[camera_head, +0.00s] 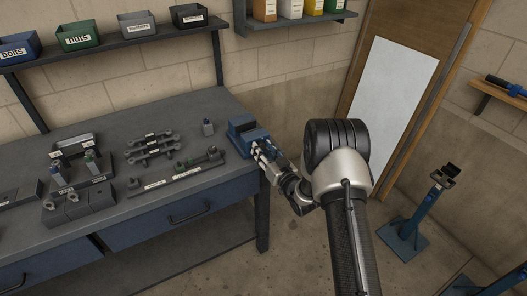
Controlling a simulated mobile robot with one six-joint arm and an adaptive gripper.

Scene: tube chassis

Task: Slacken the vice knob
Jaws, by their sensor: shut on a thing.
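A blue vice (241,128) stands at the right end of the dark workbench (190,108). My arm reaches in from the lower right, and my gripper (262,150) is at the right side of the vice, at the bench's edge. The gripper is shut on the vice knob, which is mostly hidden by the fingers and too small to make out.
Wrenches (152,146), a rail with small fittings (185,170) and holders with bottles (82,170) lie on the bench to the left. Bins (83,35) line a shelf above. A blue stand (410,233) is on the floor at right, before a door (390,90).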

